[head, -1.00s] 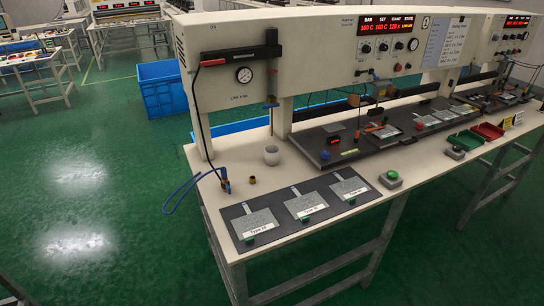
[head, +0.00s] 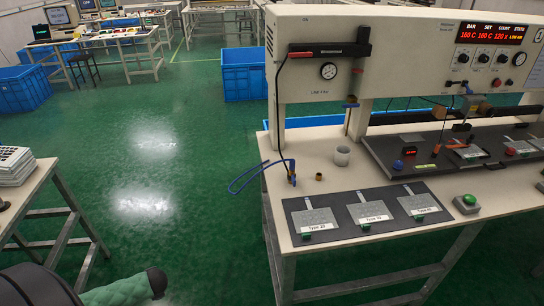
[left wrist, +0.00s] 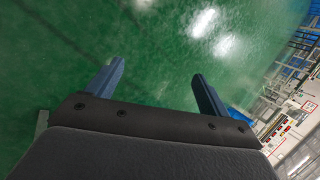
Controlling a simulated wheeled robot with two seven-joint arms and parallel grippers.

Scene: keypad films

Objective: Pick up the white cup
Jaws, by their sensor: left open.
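The white cup (head: 342,155) stands upright on the cream workbench (head: 300,150), left of the dark press plate and behind the mat of type plates. No gripper is near it. In the left wrist view my left gripper (left wrist: 158,80) is open and empty, with two blue-grey fingers spread over the green floor. In the head view a part of my left arm (head: 120,290) shows at the bottom left, well away from the bench; its fingers are not seen there. My right gripper is in neither view.
A dark mat (head: 295,205) with three labelled plates lies at the bench front. A small brass piece (head: 319,177) and a blue hose (head: 250,175) are left of the cup. The press housing (head: 400,60) overhangs the bench back. Open green floor (head: 190,230) lies left of the bench.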

